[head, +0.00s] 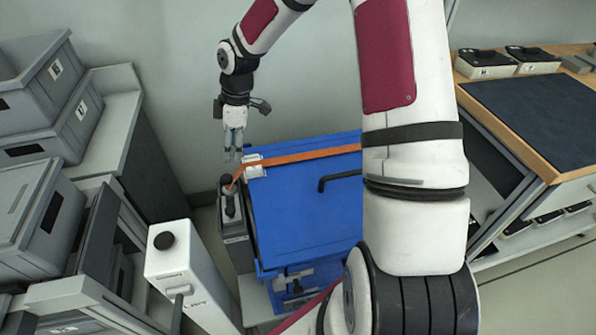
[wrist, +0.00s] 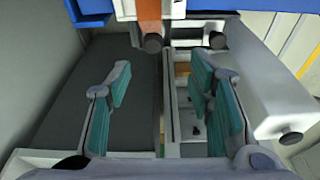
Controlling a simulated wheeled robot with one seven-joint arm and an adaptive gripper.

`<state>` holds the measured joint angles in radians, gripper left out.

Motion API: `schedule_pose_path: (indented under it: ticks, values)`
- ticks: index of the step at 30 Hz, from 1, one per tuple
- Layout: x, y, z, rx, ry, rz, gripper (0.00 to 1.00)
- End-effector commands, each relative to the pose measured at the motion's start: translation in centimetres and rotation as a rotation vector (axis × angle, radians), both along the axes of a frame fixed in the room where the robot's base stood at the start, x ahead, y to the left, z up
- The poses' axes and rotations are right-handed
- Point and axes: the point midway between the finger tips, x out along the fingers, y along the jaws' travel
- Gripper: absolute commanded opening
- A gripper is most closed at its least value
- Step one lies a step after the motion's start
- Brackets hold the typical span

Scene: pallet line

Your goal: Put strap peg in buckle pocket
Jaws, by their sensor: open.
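The orange strap (head: 305,156) runs across the top of the blue crate and hangs over its left edge. In the head view a dark peg (head: 228,184) sits at the strap's hanging end. In the wrist view the strap (wrist: 149,8) ends at a dark round peg (wrist: 151,43). A white buckle block (head: 253,167) is at the crate's upper left edge; I cannot make out its pocket. My gripper (head: 233,157) points down just above the strap end. Its teal fingers are apart and empty in the wrist view (wrist: 162,78), with the peg beyond them.
The blue crate (head: 300,215) has a black handle on top. A white post (head: 180,262) with a black knob stands at front left. Grey bins (head: 40,85) fill the left shelves. A bench with a dark mat (head: 535,108) is at right.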

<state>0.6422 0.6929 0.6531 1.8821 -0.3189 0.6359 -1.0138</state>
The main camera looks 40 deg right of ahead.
Motion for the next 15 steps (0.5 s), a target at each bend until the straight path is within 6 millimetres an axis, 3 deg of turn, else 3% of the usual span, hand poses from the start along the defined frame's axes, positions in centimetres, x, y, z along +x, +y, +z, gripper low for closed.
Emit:
schedule_pose_path:
  ticks: [8, 15]
  values:
    - [-6.3, -0.1, 8.0, -0.183, 0.051, -0.190, 0.48]
    - [-13.2, 0.0, 14.5, -0.276, 0.045, -0.431, 0.48]
